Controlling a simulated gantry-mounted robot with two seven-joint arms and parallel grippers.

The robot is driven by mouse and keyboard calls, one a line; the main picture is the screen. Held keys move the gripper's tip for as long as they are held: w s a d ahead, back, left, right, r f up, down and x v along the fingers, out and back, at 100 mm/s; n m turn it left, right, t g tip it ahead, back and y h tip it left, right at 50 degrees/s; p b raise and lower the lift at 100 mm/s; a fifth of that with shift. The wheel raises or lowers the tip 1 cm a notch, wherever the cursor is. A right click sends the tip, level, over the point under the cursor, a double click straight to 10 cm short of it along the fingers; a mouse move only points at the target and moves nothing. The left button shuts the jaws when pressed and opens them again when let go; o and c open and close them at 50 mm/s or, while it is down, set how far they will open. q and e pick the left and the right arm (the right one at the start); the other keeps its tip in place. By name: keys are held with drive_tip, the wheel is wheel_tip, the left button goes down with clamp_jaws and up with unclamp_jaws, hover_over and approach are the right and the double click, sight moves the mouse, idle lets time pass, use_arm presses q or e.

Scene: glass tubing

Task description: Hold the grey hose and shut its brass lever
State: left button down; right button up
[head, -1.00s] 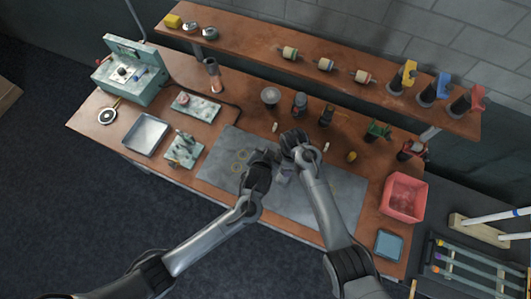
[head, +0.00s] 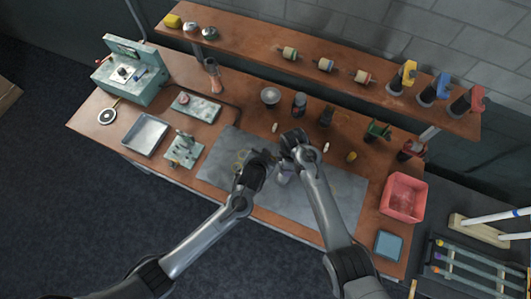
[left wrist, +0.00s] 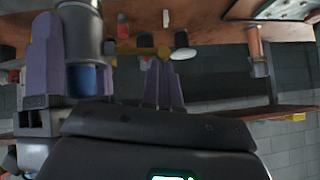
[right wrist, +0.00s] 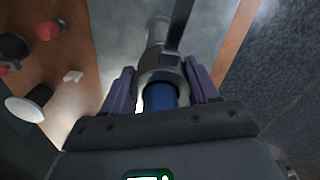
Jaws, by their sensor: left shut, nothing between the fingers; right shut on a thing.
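My right gripper (right wrist: 160,85) is shut on the grey hose (right wrist: 157,32), a pale grey tube with a grey collar and a blue end between the purple fingers. In the head view a light grey part of it shows just below my right gripper (head: 284,178), over the grey mat. My left gripper (head: 272,160) is shut and empty, close to the left of the right gripper. Its closed purple fingers show in the left wrist view (left wrist: 164,68), apart from the hose's metal body (left wrist: 82,30). A dark bar crosses beside the hose in the right wrist view; I cannot tell whether it is the lever.
The grey mat (head: 225,160) lies under both grippers on the brown bench. A red bin (head: 404,197) and a blue tray (head: 389,245) are at right. A metal tray (head: 146,135) and a green fixture (head: 184,151) are at left. Small items stand along the back.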

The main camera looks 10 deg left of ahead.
use_arm(q)
wheel_tip(320, 180, down, 8)
drive_tip(key=n+g+h, duration=0.1)
drive_tip(key=n+h, duration=0.4)
drive_tip(key=h, duration=0.4)
drive_tip(key=shift+a+g, duration=0.3)
drive_tip(key=shift+g, duration=0.1)
drive_tip(key=shift+r, duration=0.3)
drive_tip(key=shift+r, duration=0.55)
drive_tip(key=s+a+r, duration=0.2)
drive_tip(key=a, duration=0.3)
drive_tip(key=s+a+r, duration=0.2)
drive_tip(key=a, duration=0.4)
drive_tip(key=shift+a+r, duration=0.25)
drive_tip(key=shift+r, duration=0.1)
